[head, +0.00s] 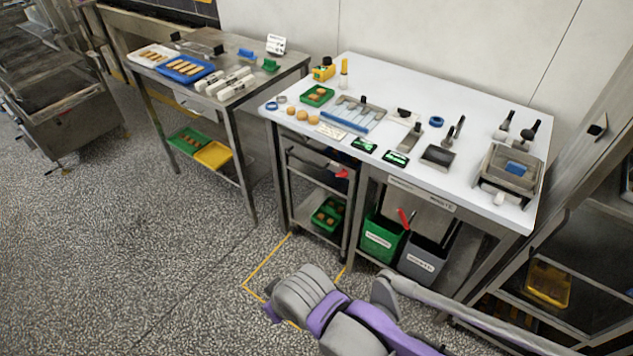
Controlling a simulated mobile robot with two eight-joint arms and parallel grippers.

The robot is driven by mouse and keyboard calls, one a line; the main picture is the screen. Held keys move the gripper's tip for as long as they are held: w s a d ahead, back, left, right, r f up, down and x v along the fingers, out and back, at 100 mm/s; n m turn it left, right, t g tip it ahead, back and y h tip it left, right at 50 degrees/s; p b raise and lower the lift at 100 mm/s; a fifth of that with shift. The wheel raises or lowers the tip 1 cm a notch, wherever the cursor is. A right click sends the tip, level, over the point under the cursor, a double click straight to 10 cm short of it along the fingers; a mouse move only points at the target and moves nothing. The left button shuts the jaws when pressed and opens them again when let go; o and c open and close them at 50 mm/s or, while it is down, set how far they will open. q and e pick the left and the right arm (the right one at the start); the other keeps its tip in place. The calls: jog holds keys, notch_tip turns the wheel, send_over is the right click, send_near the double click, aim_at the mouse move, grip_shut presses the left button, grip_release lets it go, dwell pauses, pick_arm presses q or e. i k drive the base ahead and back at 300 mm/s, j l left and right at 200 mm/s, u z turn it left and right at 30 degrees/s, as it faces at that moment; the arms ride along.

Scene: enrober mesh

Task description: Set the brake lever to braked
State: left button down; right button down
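A wheeled cart (318,168) stands partly under the left end of the white worktable. A small red lever (336,168) shows on the cart's upper part, near its right side; it looks like the brake lever, but its exact setting is too small to tell. Another red handle (405,218) sticks up by the bins under the table. Only purple and grey links of my own arm show at the bottom; neither gripper's fingertips are visible.
The white worktable (480,115) carries trays, tools and several small parts. A green bin (382,238) and a grey bin (424,258) stand beneath it. Yellow floor tape (268,262) lies before the cart. A steel table (225,112) stands left; floor in front is clear.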

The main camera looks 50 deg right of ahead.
aim_at(343, 173)
jog(key=z, duration=1.6)
jog(key=i+j, duration=0.15)
jog(key=i, duration=0.4)
jog(key=i+j, duration=0.1)
jog(key=i, duration=0.45)
